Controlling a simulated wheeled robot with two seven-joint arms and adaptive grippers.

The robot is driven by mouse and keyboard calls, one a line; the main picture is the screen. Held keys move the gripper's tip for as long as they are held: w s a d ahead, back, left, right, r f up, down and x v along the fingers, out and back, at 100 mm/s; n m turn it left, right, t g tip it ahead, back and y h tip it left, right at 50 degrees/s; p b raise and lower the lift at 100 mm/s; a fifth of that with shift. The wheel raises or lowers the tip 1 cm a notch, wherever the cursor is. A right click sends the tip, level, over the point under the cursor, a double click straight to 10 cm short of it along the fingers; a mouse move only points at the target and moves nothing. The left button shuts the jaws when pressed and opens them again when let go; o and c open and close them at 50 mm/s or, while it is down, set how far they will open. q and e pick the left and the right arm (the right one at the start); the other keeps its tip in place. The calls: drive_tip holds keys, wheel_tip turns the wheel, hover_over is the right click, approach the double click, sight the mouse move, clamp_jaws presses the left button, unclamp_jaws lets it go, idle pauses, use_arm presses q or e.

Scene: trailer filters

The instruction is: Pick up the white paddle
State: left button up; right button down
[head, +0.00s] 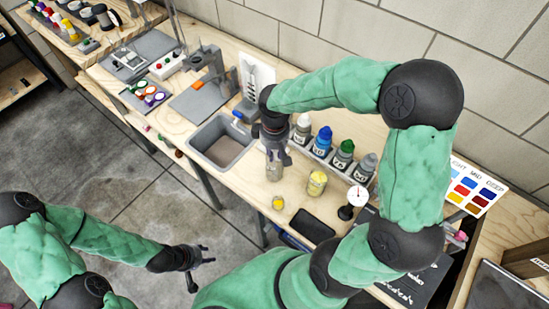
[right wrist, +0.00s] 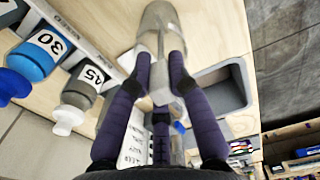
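I cannot make out a white paddle for certain in either view. A narrow white upright panel with dark marks (head: 257,74) stands at the back of the bench, behind my right gripper. My right gripper (head: 276,148) points down over the bench, just right of the grey sink. Its fingers are closed around a pale grey, see-through cup-like object (head: 273,171). This object (right wrist: 160,25) also shows between the fingertips in the right wrist view. My left gripper (head: 203,265) is open and empty, low over the floor in front of the bench.
A grey sink (head: 249,135) is set in the bench. Several capped bottles (head: 322,142) stand in a rack along the back. A yellow jar (head: 317,184), a small yellow item (head: 278,203), a dial gauge (head: 357,197) and a dark flat tray (head: 312,226) lie nearer the front.

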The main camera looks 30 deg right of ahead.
idle(0.3)
use_arm(q)
wheel_tip(320, 180, up, 4)
drive_tip(key=p, duration=0.4)
drive_tip(key=shift+r, duration=0.2)
use_arm(e)
drive_tip(key=c, duration=2)
unclamp_jaws()
wheel_tip(320, 180, up, 18)
drive_tip(key=shift+r, duration=0.1)
